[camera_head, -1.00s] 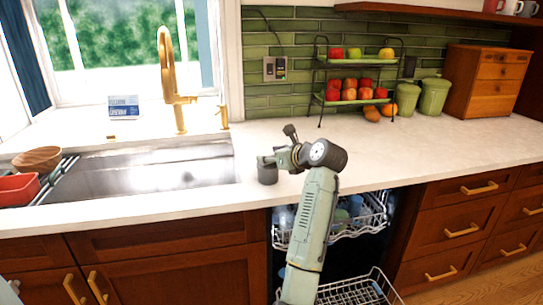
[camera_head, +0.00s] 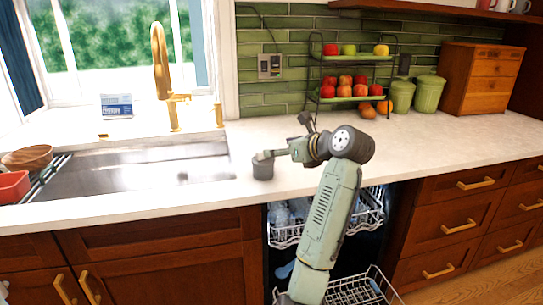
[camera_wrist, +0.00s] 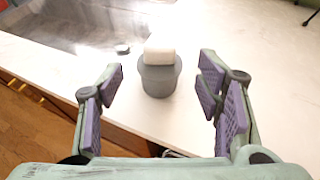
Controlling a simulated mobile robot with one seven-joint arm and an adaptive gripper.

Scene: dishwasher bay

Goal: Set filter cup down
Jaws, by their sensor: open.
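The filter cup (camera_head: 263,168) is a small dark grey cup. It stands upright on the white counter, just right of the sink. In the wrist view the cup (camera_wrist: 159,83) sits ahead, with the handle's pale end (camera_wrist: 159,57) on top. My gripper (camera_wrist: 160,68) is open, one finger to each side of the view, with clear gaps to the cup and handle. In the head view my gripper (camera_head: 298,146) is right of the cup, near the handle's end.
The steel sink (camera_head: 130,172) lies left of the cup, with a gold faucet (camera_head: 163,75) behind it. Below the counter are open dishwasher racks (camera_head: 352,290). A fruit stand (camera_head: 352,98) and green canisters (camera_head: 428,95) stand at the back right. The counter (camera_head: 430,145) on the right is clear.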

